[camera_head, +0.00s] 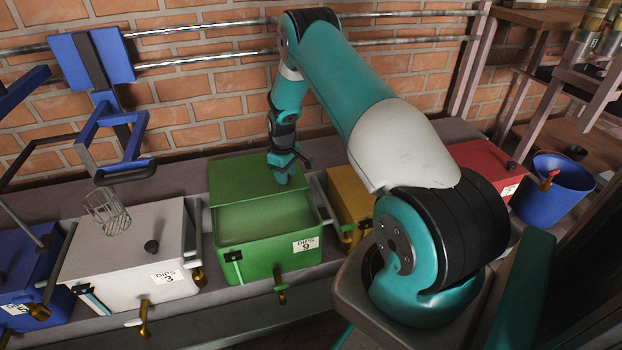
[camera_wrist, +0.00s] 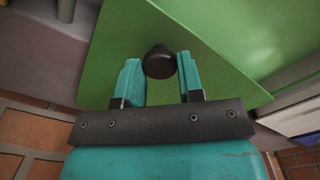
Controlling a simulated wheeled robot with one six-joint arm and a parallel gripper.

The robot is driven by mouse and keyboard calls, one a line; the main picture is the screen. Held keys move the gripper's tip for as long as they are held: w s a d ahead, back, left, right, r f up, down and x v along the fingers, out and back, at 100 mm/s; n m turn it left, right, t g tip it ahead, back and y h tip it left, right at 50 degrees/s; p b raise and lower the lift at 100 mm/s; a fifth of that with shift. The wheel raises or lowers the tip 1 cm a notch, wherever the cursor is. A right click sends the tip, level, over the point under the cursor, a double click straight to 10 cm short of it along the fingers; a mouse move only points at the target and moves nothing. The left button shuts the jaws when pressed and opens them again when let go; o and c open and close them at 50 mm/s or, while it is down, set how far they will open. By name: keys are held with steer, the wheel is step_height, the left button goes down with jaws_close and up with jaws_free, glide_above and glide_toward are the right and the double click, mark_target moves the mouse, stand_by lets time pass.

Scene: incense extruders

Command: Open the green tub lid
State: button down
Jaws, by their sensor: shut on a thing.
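The green tub (camera_head: 252,258), labelled "DIPS 9", stands in the middle of the row in the head view. Its green lid (camera_head: 235,174) sits over the back part, and the front part is uncovered, showing a green inside (camera_head: 262,218). The lid also fills much of the wrist view (camera_wrist: 215,45). My gripper (camera_head: 283,172) is at the lid's right side. In the wrist view my gripper (camera_wrist: 158,70) has its two teal fingers shut on the lid's dark round knob (camera_wrist: 158,60). My gripper hides the knob in the head view.
A white tub (camera_head: 130,245) with a closed lid and a wire basket (camera_head: 107,212) stands left of the green tub. A yellow tub (camera_head: 350,200) and a red tub (camera_head: 490,165) stand to the right. Metal rails (camera_head: 215,55) run along the brick wall behind. A blue bucket (camera_head: 550,190) is far right.

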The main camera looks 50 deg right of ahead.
steer(key=shift+w+d, duration=0.3)
steer(key=shift+w, duration=0.05)
steer(key=c, duration=0.7)
jaws_free()
steer(key=shift+c, duration=0.2)
step_height(320, 180, up, 18)
steer(key=p, duration=0.6)
steer(key=shift+f, duration=0.25)
